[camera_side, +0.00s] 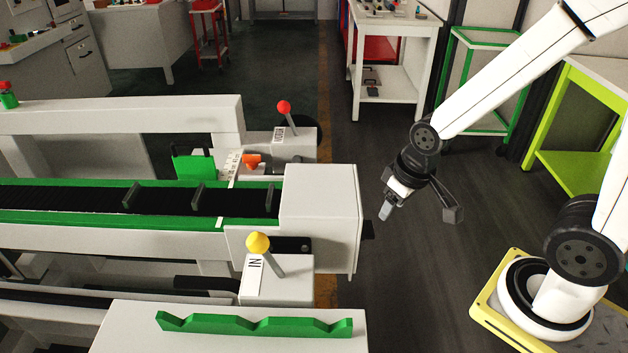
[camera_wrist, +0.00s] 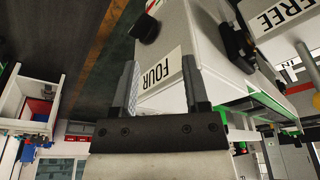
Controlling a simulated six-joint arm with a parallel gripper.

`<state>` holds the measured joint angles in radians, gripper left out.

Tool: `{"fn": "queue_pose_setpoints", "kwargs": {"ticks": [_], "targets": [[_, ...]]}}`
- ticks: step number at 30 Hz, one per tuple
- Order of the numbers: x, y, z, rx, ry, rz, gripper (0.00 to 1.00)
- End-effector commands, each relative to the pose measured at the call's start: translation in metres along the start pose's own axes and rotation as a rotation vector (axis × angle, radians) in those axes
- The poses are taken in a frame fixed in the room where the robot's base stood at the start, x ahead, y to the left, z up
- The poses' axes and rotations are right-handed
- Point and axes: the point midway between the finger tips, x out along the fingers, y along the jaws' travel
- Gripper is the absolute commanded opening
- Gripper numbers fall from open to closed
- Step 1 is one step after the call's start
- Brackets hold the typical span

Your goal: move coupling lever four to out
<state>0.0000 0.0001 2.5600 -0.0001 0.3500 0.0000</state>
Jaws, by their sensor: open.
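A FOUR label (camera_wrist: 162,70) is on a white housing in the wrist view, just beyond my fingers. A black knob (camera_wrist: 145,28) sticks out beside it. A yellow-ball lever (camera_side: 258,243) stands at the near side beside a plate reading IN. A red-ball lever (camera_side: 285,108) stands at the far side; its plate is hard to read.
A green notched rack (camera_side: 255,325) lies on the near white block. An orange piece (camera_side: 251,160) is behind the conveyor belt (camera_side: 70,200). A FREE label (camera_wrist: 274,16) shows in the wrist view. The floor between housing and my base is clear.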

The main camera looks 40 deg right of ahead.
Motion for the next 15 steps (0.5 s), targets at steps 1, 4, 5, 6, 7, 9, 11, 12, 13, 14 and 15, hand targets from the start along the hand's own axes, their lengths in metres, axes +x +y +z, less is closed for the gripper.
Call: {"fn": "queue_pose_setpoints", "kwargs": {"ticks": [1, 4, 5, 6, 7, 9, 11, 12, 13, 14, 15], "targets": [[0.0, 0.0, 0.0, 0.0, 0.0, 0.0, 0.59], [0.0, -0.001, -0.001, -0.002, 0.001, -0.001, 0.89], [0.0, -0.001, -0.002, -0.004, 0.002, -0.001, 0.89], [0.0, -0.003, -0.003, -0.009, 0.003, -0.002, 0.89], [-0.001, -0.005, -0.004, -0.014, 0.005, -0.004, 0.89], [-0.001, -0.01, -0.009, -0.03, 0.01, -0.008, 0.89], [-0.002, -0.018, -0.016, -0.052, 0.017, -0.014, 0.89], [-0.003, -0.024, -0.021, -0.069, 0.023, -0.019, 0.89], [-0.003, -0.03, -0.025, -0.085, 0.027, -0.024, 0.89], [-0.004, -0.036, -0.03, -0.101, 0.033, -0.029, 0.89], [-0.005, -0.046, -0.036, -0.125, 0.041, -0.036, 0.89]]}}
